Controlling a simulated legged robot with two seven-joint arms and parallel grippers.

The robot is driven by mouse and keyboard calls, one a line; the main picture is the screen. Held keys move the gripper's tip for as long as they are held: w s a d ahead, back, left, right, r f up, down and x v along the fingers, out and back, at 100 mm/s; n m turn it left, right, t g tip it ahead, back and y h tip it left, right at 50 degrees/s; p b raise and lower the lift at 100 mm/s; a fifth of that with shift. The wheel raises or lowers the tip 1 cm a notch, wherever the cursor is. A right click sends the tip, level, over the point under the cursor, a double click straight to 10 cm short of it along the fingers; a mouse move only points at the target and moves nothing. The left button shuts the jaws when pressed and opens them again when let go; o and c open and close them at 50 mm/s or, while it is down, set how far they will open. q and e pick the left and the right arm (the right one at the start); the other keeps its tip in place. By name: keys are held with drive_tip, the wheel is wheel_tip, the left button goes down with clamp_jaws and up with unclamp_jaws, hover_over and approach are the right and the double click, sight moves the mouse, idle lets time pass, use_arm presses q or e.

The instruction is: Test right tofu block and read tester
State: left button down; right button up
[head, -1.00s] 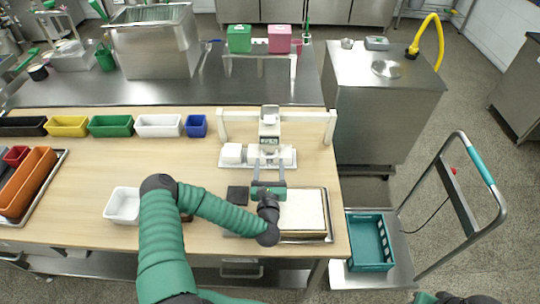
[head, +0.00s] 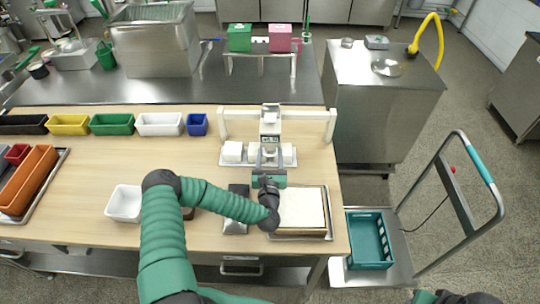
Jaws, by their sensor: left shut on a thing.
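The tester (head: 269,129) is a white device with a small dark display, hanging in the middle of a white frame. The display's reading is too small to make out. A white tray below it holds the left tofu block (head: 232,152) and the right tofu block (head: 289,154), both white. My left gripper (head: 269,158) reaches up from the front and is shut on the lower part of the tester, between the two blocks. Its fingers hide the exact grip. My right gripper is not in view.
A large white slab on a tray (head: 327,237) lies right of my left wrist. A dark and grey device (head: 236,211) and a white bin (head: 124,203) stand to the left. Several coloured bins line the back edge. The left-middle table is clear.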

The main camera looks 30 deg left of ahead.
use_arm(q)
drive_tip(key=w+d, duration=0.1)
drive_tip(key=d+b, duration=0.1)
drive_tip(key=d, duration=0.1)
drive_tip(key=w+d, duration=0.1)
drive_tip(key=shift+w+d, duration=0.2)
drive_tip(key=shift+w, duration=0.15)
drive_tip(key=c, duration=0.9)
unclamp_jaws()
drive_tip(key=shift+a, duration=0.1)
drive_tip(key=shift+o, duration=0.2)
drive_tip(key=shift+a, duration=0.2)
drive_tip(key=v, duration=1.6)
drive_tip(key=shift+s+d+f+b, duration=0.15)
drive_tip(key=shift+s+b, duration=0.1)
drive_tip(key=shift+b, duration=0.15)
drive_tip(key=shift+s+d, duration=0.1)
drive_tip(key=shift+d, duration=0.05)
